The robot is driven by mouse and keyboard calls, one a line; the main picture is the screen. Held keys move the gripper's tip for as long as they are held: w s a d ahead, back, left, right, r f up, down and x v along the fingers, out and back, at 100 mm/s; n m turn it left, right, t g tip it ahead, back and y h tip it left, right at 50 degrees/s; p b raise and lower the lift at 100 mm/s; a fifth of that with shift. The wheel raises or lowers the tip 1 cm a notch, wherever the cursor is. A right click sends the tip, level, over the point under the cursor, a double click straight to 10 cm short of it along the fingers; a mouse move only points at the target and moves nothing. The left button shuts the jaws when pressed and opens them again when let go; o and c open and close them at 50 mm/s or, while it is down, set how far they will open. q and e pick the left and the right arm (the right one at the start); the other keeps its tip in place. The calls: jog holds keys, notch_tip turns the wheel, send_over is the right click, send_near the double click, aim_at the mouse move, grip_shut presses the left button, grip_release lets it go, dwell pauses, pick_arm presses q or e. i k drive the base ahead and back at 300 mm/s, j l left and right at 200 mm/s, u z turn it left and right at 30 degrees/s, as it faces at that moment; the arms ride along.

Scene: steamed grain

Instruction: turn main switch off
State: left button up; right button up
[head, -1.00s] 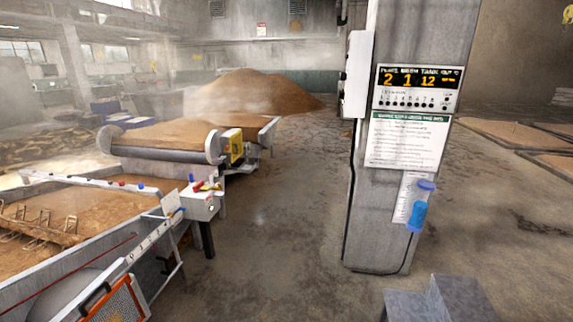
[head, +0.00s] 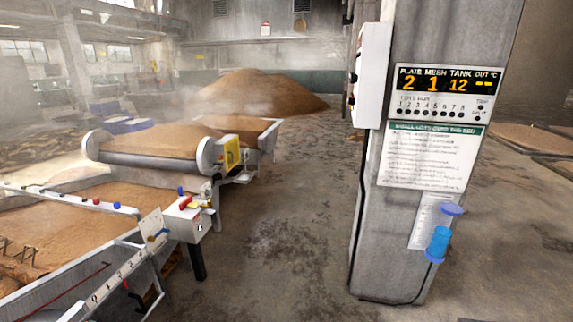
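No part clearly marked as the main switch can be read. A white box (head: 372,78) is on the left side of the concrete pillar. Small dark knobs (head: 351,78) show edge-on on its left face, so their settings cannot be told. Another white control box (head: 187,228) stands at the corner of the near grain bed, with red and yellow handles (head: 187,203) on top. Neither of my grippers is in view.
The concrete pillar (head: 395,250) stands at right with a display panel (head: 445,92), a printed sheet (head: 430,157) and a blue holder (head: 438,243). Grain beds (head: 150,158) fill the left. Bare floor (head: 275,230) lies between them. A grain heap (head: 250,93) is behind.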

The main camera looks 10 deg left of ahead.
aim_at(187, 202)
jog(key=i+u, duration=0.1)
jog(key=i, duration=0.7)
jog(key=i+l+u, duration=0.25)
jog(key=i, duration=0.2)
jog(key=i+l+u, duration=0.1)
jog(key=i+u, duration=0.15)
jog(key=i, duration=0.2)
